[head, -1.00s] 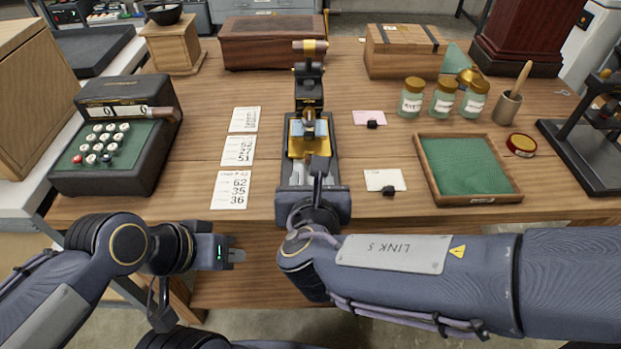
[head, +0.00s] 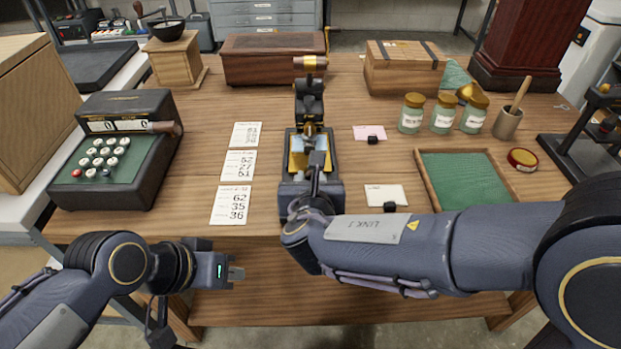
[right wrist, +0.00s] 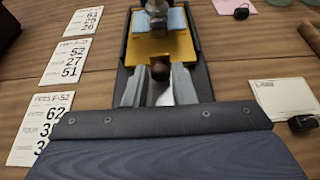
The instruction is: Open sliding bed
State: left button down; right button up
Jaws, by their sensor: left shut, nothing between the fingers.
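The press (head: 309,105) stands at the middle of the bench, upright and dark. Its sliding bed (right wrist: 147,48), a brass plate with a pale blue pad on it, lies in the dark frame under the press head. My left gripper (head: 237,273) is shut and empty, in front of the bench edge at lower left.
Number cards (head: 231,205) lie left of the press. A white card (head: 385,195) and a green-lined tray (head: 424,170) lie to the right. Jars (head: 443,115) stand behind the tray. An adding machine (head: 150,180) stands at far left.

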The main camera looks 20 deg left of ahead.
grip_shut()
jog(key=s+d+b, duration=0.1)
jog(key=s+d, duration=0.2)
jog(key=s, duration=0.8)
jog(key=shift+s+d, duration=0.15)
jog(key=shift+s, duration=0.15)
jog(key=shift+o, duration=2.2)
grip_release()
jog(key=shift+w, duration=0.1)
